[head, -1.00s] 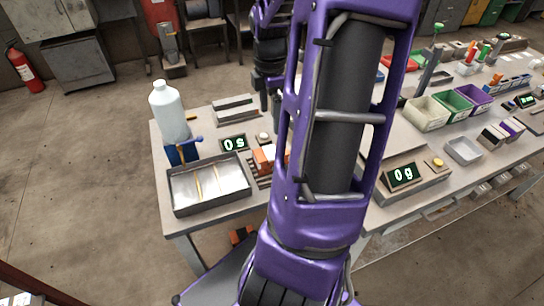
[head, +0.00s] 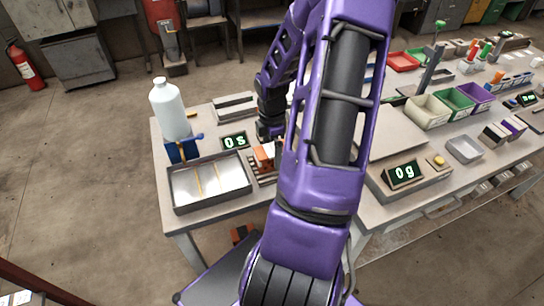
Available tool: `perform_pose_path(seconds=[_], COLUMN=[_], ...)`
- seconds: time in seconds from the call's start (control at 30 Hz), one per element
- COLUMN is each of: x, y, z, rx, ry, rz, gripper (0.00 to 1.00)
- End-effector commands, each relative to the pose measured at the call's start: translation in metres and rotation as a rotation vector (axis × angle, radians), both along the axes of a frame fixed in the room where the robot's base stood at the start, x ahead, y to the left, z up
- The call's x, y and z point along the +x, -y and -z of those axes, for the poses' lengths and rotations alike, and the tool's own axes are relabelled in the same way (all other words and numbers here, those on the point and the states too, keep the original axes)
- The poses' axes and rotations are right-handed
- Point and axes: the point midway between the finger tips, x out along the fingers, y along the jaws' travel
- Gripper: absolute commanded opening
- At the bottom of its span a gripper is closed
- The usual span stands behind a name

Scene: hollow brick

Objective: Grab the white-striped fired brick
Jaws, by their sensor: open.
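An orange-red brick (head: 264,158) with a pale mark on it sits on a small slatted rack (head: 262,180) on the workbench, just right of the metal tray. It is partly hidden by my purple arm, and the marking is too small to make out well. My black gripper (head: 270,138) points down close above and behind the brick. It is open, with its fingers small and partly hidden. I cannot tell whether the fingers are beside the brick or still above it.
A metal tray (head: 178,206) with thin yellow strips is at the front left. Behind it are a white bottle (head: 169,110), a blue holder (head: 180,152) and a timer display (head: 234,142). A scale (head: 404,173) reading 0 g and several coloured bins stand right of my arm.

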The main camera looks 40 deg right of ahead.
Motion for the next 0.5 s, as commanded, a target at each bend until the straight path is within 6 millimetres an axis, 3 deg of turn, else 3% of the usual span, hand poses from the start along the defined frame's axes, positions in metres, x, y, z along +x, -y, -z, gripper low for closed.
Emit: perform_pose_path(seconds=[0.1,0.33,0.5], x=[-0.0004,-0.0003,-0.0002], y=[-0.0002,0.0,0.0], z=[0.0096,0.0098,0.0096], rx=[0.0,-0.001,-0.001], ry=[-0.001,0.0,0.0], rz=[-0.001,0.0,0.0], gripper=[1.0,1.0,0.69])
